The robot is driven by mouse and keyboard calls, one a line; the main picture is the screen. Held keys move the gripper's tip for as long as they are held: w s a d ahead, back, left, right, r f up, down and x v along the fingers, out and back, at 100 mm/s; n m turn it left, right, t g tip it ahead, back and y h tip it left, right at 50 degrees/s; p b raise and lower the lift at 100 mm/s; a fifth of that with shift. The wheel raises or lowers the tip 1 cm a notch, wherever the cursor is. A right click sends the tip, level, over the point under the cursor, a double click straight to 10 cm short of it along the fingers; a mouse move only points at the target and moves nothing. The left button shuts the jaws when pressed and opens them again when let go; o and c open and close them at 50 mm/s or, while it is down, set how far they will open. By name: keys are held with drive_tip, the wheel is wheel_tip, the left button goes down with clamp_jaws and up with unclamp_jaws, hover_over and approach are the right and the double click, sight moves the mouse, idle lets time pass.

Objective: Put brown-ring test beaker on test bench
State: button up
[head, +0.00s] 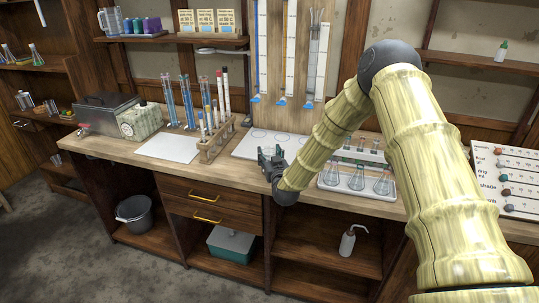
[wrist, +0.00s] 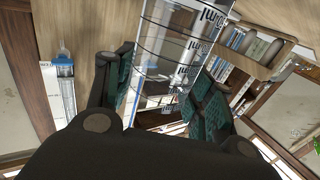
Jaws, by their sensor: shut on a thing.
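The beaker (wrist: 178,42) is clear glass with dark printed markings and rings. In the wrist view it stands between the two teal-padded fingers of my gripper (wrist: 165,78), which is shut on it. It looks tilted in that view. In the head view my gripper (head: 272,156) is at the front edge of a white mat with ring outlines (head: 243,152) on the wooden bench (head: 225,168). The beaker is hard to make out there, and I cannot tell whether it touches the mat.
A white tray with several conical flasks (head: 357,183) stands just right of my gripper. A wooden rack of tubes (head: 214,146) stands to the left, beside a white sheet (head: 170,147). Tall burettes (head: 289,50) hang on a board behind.

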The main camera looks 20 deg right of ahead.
drive_tip(key=shift+f, duration=0.35)
drive_tip(key=shift+f, duration=0.2)
drive_tip(key=o, duration=1.1)
drive_tip(key=shift+c, duration=0.2)
drive_tip(key=shift+r, duration=0.1)
drive_tip(key=shift+s+r, duration=0.1)
